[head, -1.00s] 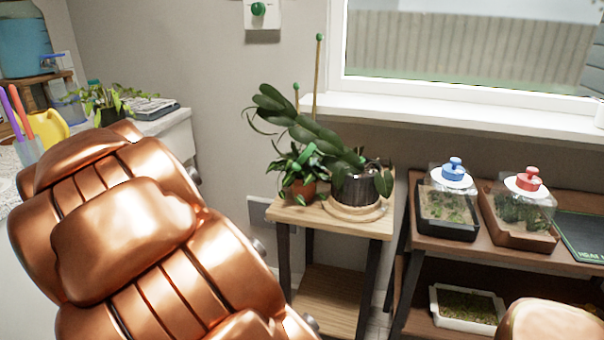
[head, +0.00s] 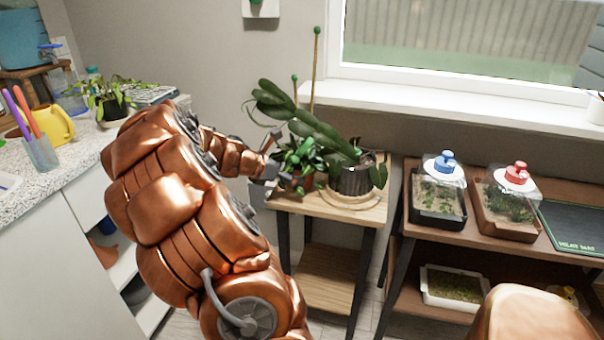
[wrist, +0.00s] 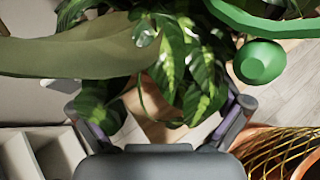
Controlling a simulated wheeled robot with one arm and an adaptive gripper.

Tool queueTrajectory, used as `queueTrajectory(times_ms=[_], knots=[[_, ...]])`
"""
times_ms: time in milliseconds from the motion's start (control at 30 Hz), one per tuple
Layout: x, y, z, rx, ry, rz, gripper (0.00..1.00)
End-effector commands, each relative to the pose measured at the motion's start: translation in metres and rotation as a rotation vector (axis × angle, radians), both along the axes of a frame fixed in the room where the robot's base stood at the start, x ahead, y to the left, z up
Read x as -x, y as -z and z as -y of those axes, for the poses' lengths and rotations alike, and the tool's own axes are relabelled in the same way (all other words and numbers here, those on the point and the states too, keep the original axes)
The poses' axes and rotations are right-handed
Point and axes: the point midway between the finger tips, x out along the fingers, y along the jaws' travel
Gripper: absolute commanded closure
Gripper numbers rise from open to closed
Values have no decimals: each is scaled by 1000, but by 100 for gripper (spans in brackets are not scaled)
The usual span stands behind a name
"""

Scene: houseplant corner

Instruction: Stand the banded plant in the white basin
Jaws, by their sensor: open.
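On the small wooden stand (head: 372,212) are a small leafy plant (head: 303,155) in a terracotta pot and a taller plant (head: 322,128) in a dark ribbed pot (head: 354,178). No band shows clearly on either, so I cannot tell for certain which is the banded plant. My gripper (head: 272,156) is open at the left side of the small plant. In the wrist view my gripper (wrist: 165,112) has its fingers spread, with striped leaves (wrist: 190,75) and part of the terracotta pot (wrist: 150,118) between them. Leaves hide most of the pot.
Two lidded planters, blue-knobbed (head: 438,192) and red-knobbed (head: 512,200), and a dark mat (head: 575,228) sit on the right bench. A white tray (head: 452,288) is below. The left counter (head: 75,155) holds a yellow can (head: 58,122). Stakes rise behind the plants.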

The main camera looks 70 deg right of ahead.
Motion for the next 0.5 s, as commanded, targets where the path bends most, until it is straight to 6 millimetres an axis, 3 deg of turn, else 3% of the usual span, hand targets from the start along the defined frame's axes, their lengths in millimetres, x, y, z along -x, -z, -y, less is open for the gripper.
queueTrajectory(times_ms=[500], knots=[[22,29,39,-1,3,2,0]])
